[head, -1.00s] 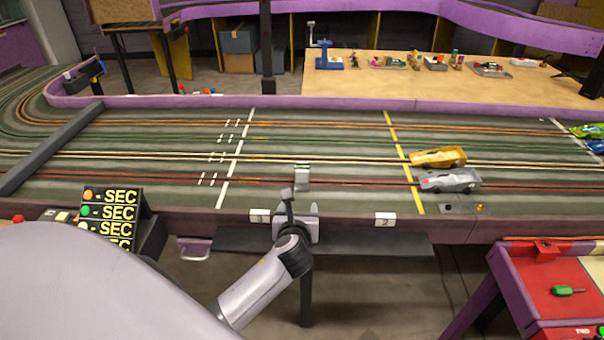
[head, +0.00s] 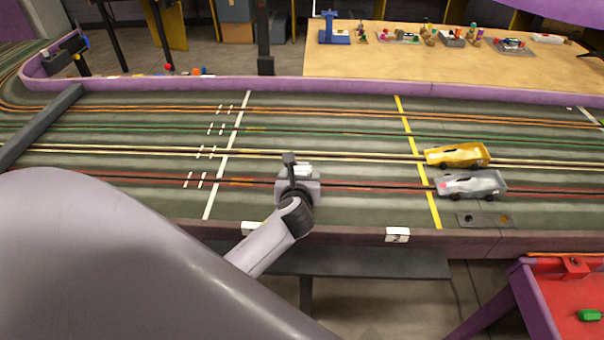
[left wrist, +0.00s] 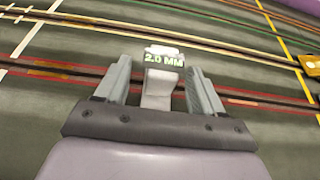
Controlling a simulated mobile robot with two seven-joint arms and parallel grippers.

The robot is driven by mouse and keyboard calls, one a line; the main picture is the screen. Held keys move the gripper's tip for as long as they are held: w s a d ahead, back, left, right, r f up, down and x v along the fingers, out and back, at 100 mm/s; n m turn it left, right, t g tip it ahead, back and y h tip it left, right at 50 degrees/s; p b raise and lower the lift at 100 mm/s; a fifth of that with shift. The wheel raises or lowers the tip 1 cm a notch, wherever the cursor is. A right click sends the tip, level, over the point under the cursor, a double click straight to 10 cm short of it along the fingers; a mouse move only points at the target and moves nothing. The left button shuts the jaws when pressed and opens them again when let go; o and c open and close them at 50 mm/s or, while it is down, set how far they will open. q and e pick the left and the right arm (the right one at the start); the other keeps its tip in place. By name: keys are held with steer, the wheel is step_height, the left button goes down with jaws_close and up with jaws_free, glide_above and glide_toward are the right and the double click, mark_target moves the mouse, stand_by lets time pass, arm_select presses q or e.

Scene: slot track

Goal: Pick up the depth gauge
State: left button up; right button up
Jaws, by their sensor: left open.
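The depth gauge (left wrist: 163,88), a small pale tool with a lit "2.0 MM" readout (left wrist: 163,60), stands on the track near the red-lined slot. In the left wrist view it sits between the two fingers of my left gripper (left wrist: 158,68), which are open with a gap on each side. In the head view my left gripper (head: 298,180) covers most of the gauge, and only its pale top (head: 303,168) shows. My right gripper is in neither view.
A silver car (head: 470,185) and a yellow car (head: 458,155) stand on the track to the right, past the yellow line. A dark bar (head: 40,125) crosses the track at left. A red-topped cart (head: 565,300) is at lower right.

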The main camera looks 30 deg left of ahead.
mark_target(302, 167)
arm_select(q)
steer(key=shift+b+x, duration=0.55)
steer(key=shift+x, duration=2.45)
steer(key=shift+w+d, duration=0.15)
steer(key=shift+d, duration=0.05)
steer(key=shift+r, duration=0.1)
steer(key=c, duration=1.2)
